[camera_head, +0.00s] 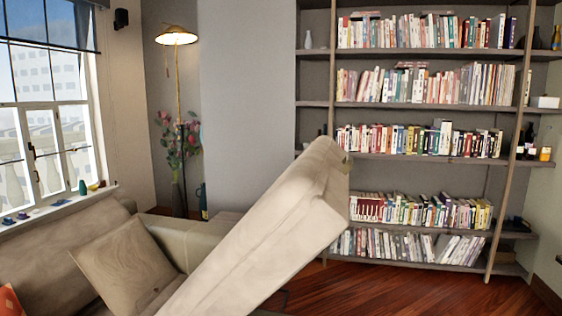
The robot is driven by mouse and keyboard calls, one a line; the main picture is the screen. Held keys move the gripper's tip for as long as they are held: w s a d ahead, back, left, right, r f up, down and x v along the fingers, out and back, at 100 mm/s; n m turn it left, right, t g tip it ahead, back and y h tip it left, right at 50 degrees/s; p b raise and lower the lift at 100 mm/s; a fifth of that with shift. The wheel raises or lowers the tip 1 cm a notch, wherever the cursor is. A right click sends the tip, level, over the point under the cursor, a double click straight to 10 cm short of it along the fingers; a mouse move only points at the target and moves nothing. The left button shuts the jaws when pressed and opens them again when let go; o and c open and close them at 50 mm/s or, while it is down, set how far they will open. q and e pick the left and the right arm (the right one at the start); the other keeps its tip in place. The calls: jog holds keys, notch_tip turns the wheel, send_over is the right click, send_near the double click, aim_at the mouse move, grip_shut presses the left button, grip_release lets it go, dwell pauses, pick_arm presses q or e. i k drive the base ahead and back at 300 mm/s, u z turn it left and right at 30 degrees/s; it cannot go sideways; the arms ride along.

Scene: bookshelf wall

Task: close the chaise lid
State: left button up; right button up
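The chaise lid (265,230) is a thick beige cushioned panel. It is raised and tilted, with its upper end near the middle of the camera_head view and its lower end running out of the bottom edge. The sofa (45,250) it belongs to stands at the left. The storage space under the lid is not visible. Neither of my grippers shows in the view.
A beige pillow (125,258) rests on the sofa. A floor lamp (177,37) and a vase of pink flowers (180,150) stand behind. A full bookshelf (425,170) lines the back wall. Wooden floor (400,292) is clear at the right.

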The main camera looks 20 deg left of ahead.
aim_at(328, 217)
jog(key=u, duration=0.15)
jog(key=k, duration=0.35)
jog(key=z, duration=0.7)
jog(key=i, duration=1.1)
jog(key=u, duration=0.65)
jog(key=i, duration=0.55)
jog(key=u, duration=0.7)
